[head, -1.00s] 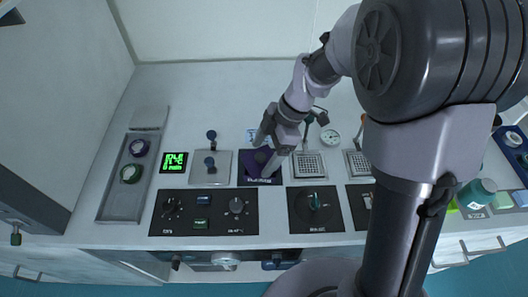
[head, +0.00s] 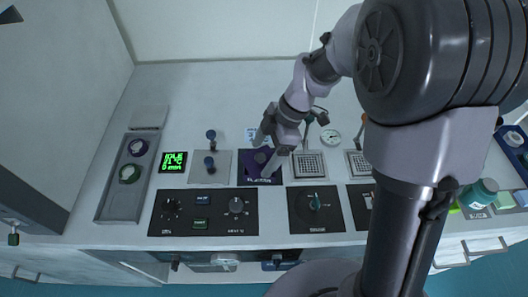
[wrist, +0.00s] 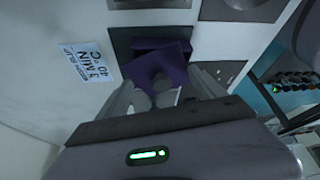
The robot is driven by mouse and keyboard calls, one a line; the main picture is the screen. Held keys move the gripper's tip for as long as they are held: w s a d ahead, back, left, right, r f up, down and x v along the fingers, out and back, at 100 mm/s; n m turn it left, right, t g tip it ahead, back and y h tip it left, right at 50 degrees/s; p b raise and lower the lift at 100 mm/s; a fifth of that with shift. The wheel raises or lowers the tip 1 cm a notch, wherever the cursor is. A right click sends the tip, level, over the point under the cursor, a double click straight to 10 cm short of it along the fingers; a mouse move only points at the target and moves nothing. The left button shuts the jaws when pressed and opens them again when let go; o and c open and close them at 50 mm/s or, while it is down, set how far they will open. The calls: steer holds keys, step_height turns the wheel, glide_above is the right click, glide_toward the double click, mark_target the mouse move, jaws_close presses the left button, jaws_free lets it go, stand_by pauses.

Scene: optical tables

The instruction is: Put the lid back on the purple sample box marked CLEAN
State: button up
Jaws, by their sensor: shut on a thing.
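My gripper (head: 265,156) is shut on the grey knob of a purple lid (wrist: 172,68), with one finger on each side of the knob in the wrist view. The lid is over the purple sample box (wrist: 155,44), which sits on a dark plate in the middle of the bench. Darker purple shows beyond the lid's far edge, and the lid looks turned or tilted against the box. I cannot tell whether it touches the rim. The fingers hide part of both, and I cannot read the CLEAN mark.
Left of the box stand a grey plate with dark knobs (head: 219,166), a green display (head: 173,161) and a tray (head: 122,185) with two round pieces. A perforated plate (head: 309,165) is close on the right. Control panels (head: 203,213) lie in front.

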stand_by(0.4)
steer(key=o, duration=1.4)
steer(key=shift+c, duration=0.2)
steer(key=shift+r+p, duration=2.45)
steer(key=shift+r, duration=1.1)
jaws_close()
steer(key=shift+f, duration=0.2)
steer(key=shift+f+b, duration=2.2)
steer(key=shift+f, duration=0.05)
